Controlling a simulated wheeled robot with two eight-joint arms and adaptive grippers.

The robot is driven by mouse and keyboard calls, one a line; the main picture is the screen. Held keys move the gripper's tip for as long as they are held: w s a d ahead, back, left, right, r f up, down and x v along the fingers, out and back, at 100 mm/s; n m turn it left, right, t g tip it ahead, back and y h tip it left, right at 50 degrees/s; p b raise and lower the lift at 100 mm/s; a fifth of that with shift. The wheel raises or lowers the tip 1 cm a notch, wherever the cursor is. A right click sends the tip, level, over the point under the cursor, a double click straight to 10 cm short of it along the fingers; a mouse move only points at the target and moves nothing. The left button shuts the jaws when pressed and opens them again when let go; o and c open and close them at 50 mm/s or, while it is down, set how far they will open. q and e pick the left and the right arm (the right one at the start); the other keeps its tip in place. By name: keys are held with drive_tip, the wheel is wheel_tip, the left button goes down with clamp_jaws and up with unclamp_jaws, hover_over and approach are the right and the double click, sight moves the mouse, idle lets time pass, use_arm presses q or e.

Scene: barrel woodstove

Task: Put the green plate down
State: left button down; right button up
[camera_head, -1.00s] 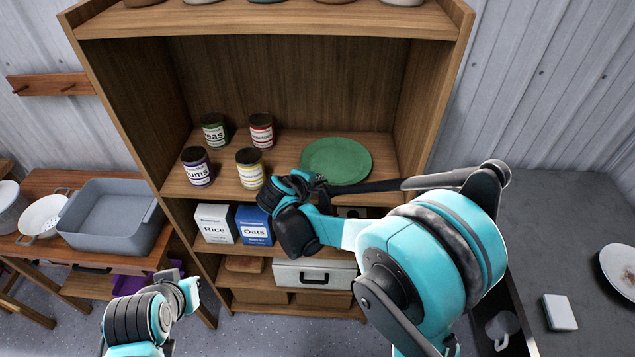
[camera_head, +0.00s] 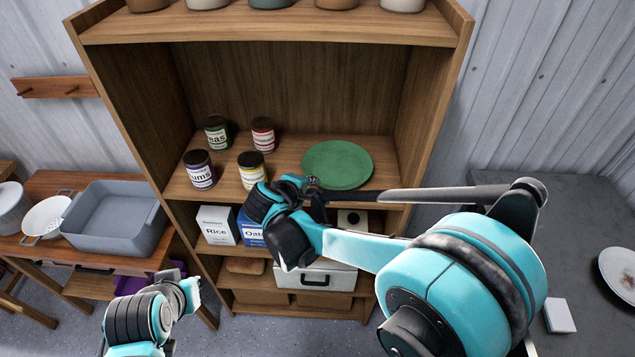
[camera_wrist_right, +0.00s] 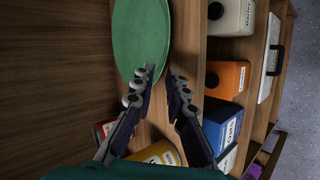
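The green plate (camera_head: 338,165) lies flat on the middle shelf of the wooden shelf unit, to the right of several cans. It also shows in the right wrist view (camera_wrist_right: 140,35). My right gripper (camera_head: 312,183) is at the shelf's front edge, just left of and in front of the plate. In the right wrist view its fingers (camera_wrist_right: 163,80) are apart, with bare shelf wood between them and nothing held. The left-hand finger overlaps the plate's rim in that view; I cannot tell whether they touch. My left gripper (camera_head: 190,295) is low at left, away from the shelf; its fingers are unclear.
Cans, including a yellow-labelled one (camera_head: 251,170), stand left of the plate. Rice (camera_head: 217,225) and oats (camera_head: 249,230) boxes are on the shelf below. The shelf's right side wall (camera_head: 420,110) stands close to the plate. A grey counter (camera_head: 580,215) is at right.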

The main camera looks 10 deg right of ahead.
drive_tip(key=v, duration=0.6)
drive_tip(key=s+d+m+y, duration=0.3)
drive_tip(key=s+d+m, duration=0.1)
drive_tip(key=s, duration=0.5)
drive_tip(key=s+d+f+m+g+y, duration=0.1)
drive_tip(key=s+d+m+y, duration=0.2)
drive_tip(key=s+m, duration=0.3)
drive_tip(key=s+d, duration=0.1)
drive_tip(key=s, duration=0.2)
drive_tip(key=shift+d+f+y+p, duration=0.3)
drive_tip(key=shift+d+f+p, duration=0.05)
drive_tip(key=shift+d+p, duration=0.05)
wheel_tip(320, 180, down, 11)
drive_tip(key=b, duration=1.1)
